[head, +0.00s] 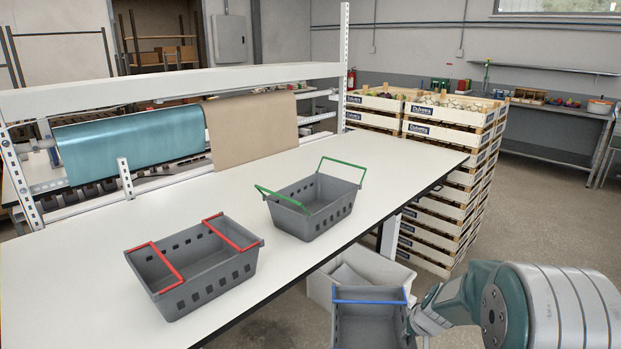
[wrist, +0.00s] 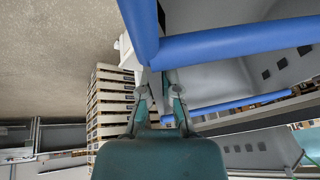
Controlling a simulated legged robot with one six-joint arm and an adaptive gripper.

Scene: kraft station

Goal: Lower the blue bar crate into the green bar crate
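The blue bar crate (head: 368,325) is grey with blue bars and is cut off by the bottom edge of the head view. My gripper (head: 424,318) is at its right side. In the wrist view my gripper (wrist: 160,100) has its fingers closed on the crate's grey rim, near a corner of the blue bars (wrist: 235,42). The crate appears held beside the table's front edge. The green bar crate (head: 316,212) stands upright and empty on the table, its green bars swung outward over the ends. It also shows in the wrist view (wrist: 255,152).
A grey crate with red bars (head: 200,282) stands on the white table (head: 95,245), left of the green bar crate; its bars lie across its top. A pale bin (head: 392,270) is behind the blue bar crate. Stacked wooden crates (head: 440,190) stand beyond the table's right end.

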